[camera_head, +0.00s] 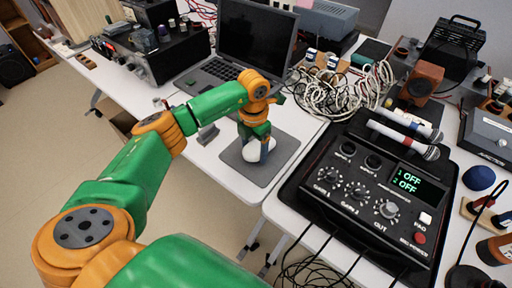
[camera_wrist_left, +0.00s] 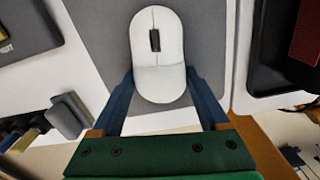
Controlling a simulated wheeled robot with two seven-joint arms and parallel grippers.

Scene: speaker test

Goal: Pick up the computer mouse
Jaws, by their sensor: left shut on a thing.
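The white computer mouse (camera_head: 252,151) lies on a grey mouse pad (camera_head: 284,160) in front of the laptop. In the left wrist view the mouse (camera_wrist_left: 157,50) has a dark scroll wheel and sits between the two blue fingers of my left gripper (camera_wrist_left: 160,92). My left gripper (camera_head: 259,146) comes down over the mouse from above in the head view and is shut on it. The mouse seems to be at or near the pad; any gap below it cannot be made out. Part of the mouse is hidden by the fingers. My right gripper is not in view.
An open laptop (camera_head: 217,73) stands behind the pad. White tangled cables (camera_head: 338,93) lie to its right. A black audio device (camera_head: 345,207) with knobs and two microphones (camera_head: 404,140) stand right of the pad. A small grey block (camera_head: 207,133) sits left of it.

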